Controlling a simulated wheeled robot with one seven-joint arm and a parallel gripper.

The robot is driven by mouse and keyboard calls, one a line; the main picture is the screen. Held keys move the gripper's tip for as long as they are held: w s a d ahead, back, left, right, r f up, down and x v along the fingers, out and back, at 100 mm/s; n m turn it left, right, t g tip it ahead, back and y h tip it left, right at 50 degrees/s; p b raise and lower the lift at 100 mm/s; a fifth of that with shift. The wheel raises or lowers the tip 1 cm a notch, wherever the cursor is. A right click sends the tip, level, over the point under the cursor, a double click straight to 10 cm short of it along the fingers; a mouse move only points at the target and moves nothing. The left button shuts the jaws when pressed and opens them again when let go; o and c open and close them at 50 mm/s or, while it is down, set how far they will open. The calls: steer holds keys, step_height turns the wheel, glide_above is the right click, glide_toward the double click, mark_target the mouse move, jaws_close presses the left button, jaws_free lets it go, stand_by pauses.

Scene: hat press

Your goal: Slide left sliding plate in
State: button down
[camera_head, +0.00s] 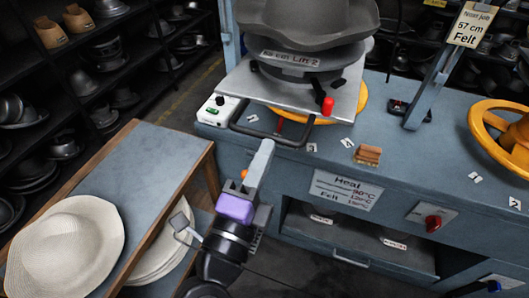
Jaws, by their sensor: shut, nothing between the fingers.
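The left sliding plate (228,88) is a flat grey metal plate under the left press's stacked dark discs and big grey hat form (310,22). A dark U-shaped bar handle (265,136) runs along its front, near the bench's front edge. My gripper (266,146) is shut and empty, its pale grey fingers pointing up and away towards the handle. The fingertips overlap the left half of the handle in the picture; I cannot tell whether they touch it. The plate's far side is hidden behind the discs.
A white switch box (218,110) stands left of the plate. A red knob (327,107) rises at its right, with an orange ring (361,103) below. Small wooden blocks (368,155) lie on the bench. A side table (130,165) with a pale hat (65,247) stands left.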

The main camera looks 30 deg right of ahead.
steer(key=shift+d, duration=0.1)
steer(key=f+p+x, duration=0.1)
steer(key=p+x, duration=0.1)
steer(key=x, duration=0.7)
steer(key=f+p+x, duration=0.2)
steer(key=x, duration=0.6)
steer(key=f+p+x, duration=0.2)
steer(key=p+x, duration=0.1)
steer(key=x, duration=0.6)
steer(key=shift+w+d, duration=0.6)
steer(key=shift+d+r, duration=0.25)
